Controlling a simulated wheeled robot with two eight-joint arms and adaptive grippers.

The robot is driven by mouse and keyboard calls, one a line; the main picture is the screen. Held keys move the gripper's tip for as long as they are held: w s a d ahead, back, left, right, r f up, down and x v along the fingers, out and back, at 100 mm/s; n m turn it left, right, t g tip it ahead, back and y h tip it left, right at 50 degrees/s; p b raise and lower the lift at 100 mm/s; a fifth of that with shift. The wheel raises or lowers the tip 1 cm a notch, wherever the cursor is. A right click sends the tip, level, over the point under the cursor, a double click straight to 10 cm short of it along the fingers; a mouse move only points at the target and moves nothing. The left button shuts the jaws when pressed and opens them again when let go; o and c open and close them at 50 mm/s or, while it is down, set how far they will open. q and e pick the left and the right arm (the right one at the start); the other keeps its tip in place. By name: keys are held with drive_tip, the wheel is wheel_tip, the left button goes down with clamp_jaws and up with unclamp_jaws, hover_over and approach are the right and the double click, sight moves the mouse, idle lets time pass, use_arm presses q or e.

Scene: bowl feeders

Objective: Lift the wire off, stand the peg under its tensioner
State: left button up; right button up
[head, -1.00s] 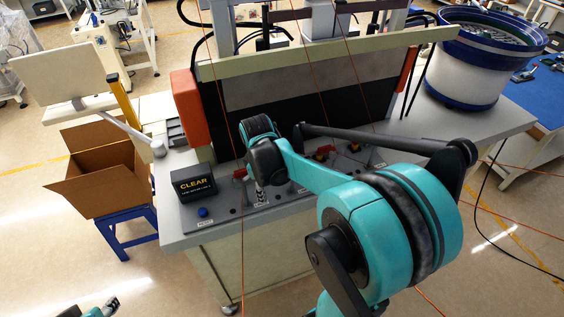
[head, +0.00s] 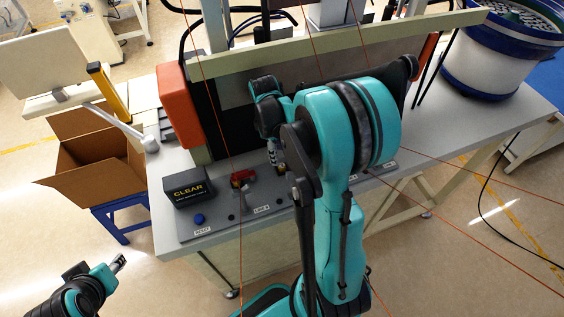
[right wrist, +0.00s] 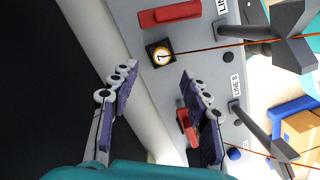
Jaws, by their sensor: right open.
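My right gripper (head: 276,155) is open above the grey panel. In the right wrist view its two fingers (right wrist: 158,76) are spread with nothing between their tips. A thin orange wire (right wrist: 240,44) runs from a small round dial (right wrist: 161,53) toward a grey lever post (right wrist: 286,38); I cannot tell how it is fastened. A second grey lever post (right wrist: 262,130) is lower down. A red piece (right wrist: 170,14) lies beyond the dial, and another red piece (right wrist: 184,124) is partly hidden by a finger. I cannot tell which part is the peg. My left gripper (head: 118,262) is off the table at lower left.
A black CLEAR box (head: 188,187) and a blue button (head: 198,219) are at the panel's left. An orange block (head: 178,105) and a long beam (head: 330,47) stand behind. Several orange wires cross the view. A bowl feeder (head: 500,50) is at right.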

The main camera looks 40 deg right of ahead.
sight(282, 165)
drive_tip(key=f, duration=0.4)
drive_tip(key=s+d+f+b, duration=0.1)
drive_tip(key=f, duration=0.1)
drive_tip(key=shift+s+a+r, duration=0.1)
drive_tip(key=shift+a, duration=0.05)
clamp_jaws()
